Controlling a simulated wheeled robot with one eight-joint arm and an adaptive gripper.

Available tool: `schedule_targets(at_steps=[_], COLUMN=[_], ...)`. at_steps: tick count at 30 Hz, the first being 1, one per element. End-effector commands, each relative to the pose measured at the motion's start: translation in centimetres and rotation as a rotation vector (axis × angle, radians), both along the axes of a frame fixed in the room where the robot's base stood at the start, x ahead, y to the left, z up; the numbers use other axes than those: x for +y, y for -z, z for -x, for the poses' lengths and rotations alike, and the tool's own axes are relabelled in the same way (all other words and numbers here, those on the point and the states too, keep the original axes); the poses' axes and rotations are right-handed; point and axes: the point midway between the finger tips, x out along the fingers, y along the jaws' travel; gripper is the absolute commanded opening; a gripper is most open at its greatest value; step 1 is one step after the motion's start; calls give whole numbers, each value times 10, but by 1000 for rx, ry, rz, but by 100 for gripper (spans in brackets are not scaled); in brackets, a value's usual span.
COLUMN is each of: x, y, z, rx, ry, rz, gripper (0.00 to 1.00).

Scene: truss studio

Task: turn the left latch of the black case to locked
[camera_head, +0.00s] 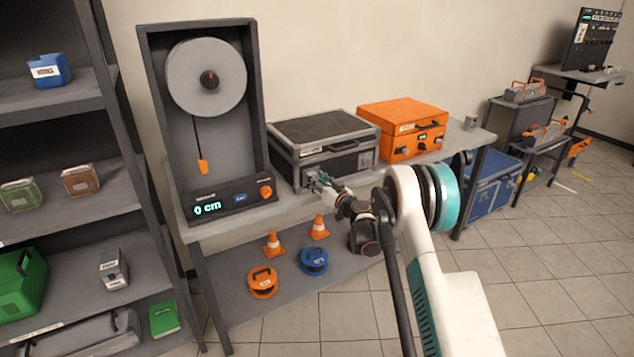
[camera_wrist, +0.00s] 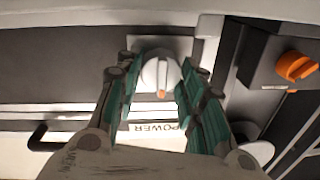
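The black case (camera_head: 323,129), with a dark lid and grey edges, stands shut on the bench. Its front faces me, and my gripper (camera_head: 316,182) is at the left end of that front. In the wrist view, a round pale latch knob (camera_wrist: 158,73) with an orange mark at its lower edge sits on a light plate. The fingers of my gripper (camera_wrist: 160,80) reach to either side of the knob, close to it; contact is not clear. In the head view my gripper hides this latch. An upside-down POWER label (camera_wrist: 153,128) shows below the knob in the wrist view.
A gauge unit (camera_head: 232,200) reading 0 cm, with an orange knob (camera_head: 265,191), stands close left of the case; this knob (camera_wrist: 297,66) shows at right in the wrist view. An orange case (camera_head: 402,120) stands to the right. Cones and reels sit on the lower shelf.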

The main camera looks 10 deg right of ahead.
Motion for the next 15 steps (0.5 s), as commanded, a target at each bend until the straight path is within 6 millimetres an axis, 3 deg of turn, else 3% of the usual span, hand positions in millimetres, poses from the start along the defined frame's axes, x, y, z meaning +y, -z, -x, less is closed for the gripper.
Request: schedule_targets(at_steps=[15], x=[0], y=[0], z=[0], rx=[31], ry=[1], rz=[-95], gripper=[12])
